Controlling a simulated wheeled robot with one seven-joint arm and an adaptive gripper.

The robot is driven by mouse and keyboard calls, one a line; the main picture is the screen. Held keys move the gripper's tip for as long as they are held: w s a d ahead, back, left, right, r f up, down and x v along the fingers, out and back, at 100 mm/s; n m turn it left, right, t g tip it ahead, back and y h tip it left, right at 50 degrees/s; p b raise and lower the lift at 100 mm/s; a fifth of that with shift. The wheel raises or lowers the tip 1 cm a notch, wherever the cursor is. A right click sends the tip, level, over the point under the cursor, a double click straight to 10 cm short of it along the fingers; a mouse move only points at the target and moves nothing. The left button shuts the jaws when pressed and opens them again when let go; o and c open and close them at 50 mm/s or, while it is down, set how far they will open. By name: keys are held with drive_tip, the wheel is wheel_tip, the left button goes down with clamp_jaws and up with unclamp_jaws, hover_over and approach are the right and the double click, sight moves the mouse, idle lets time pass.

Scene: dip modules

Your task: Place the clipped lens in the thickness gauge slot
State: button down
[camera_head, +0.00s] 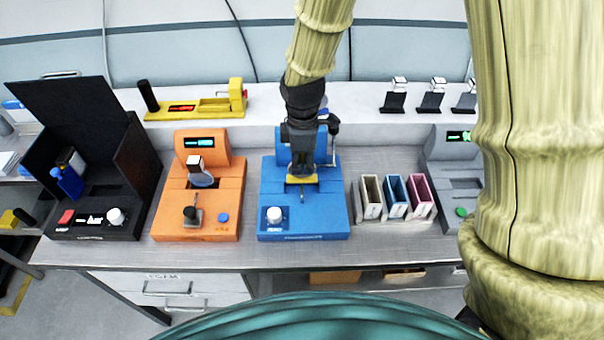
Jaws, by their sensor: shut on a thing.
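My gripper (301,172) points down over the blue station (330,210), close to its middle slot. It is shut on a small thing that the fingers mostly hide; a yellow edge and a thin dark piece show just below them. I cannot tell if the held thing is a clipped lens. Another clip with a pale rounded piece, like a lens (203,181), stands in the orange station (228,185) to the left. A yellow gauge-like instrument (210,108) with a red display lies on the back shelf. No label shows which device is the thickness gauge.
A black open box station (130,205) stands at the left. Three narrow holders (397,195) stand right of the blue station, then a grey station (440,165) partly behind my arm. Several clips on black stands (431,100) line the back shelf. The bench's front strip (200,256) is clear.

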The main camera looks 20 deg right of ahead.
sight(302, 177)
drive_tip(key=shift+w+f, duration=0.7)
drive_tip(key=shift+f, duration=0.15)
drive_tip(key=shift+s+f, duration=0.2)
drive_tip(key=shift+s, duration=0.25)
drive_tip(key=shift+s+f+p, duration=0.2)
drive_tip(key=shift+f+p, duration=0.1)
drive_tip(key=shift+p, duration=0.1)
drive_tip(key=f, duration=0.2)
drive_tip(key=shift+w+f+p, duration=0.3)
drive_tip(key=shift+w+f, duration=0.1)
drive_tip(key=shift+s, duration=0.25)
drive_tip(key=shift+w+f, duration=0.1)
drive_tip(key=shift+f, duration=0.2)
drive_tip(key=c, duration=1.2)
unclamp_jaws()
drive_tip(key=shift+r+b, duration=1.75)
drive_tip(key=shift+r, duration=4.5)
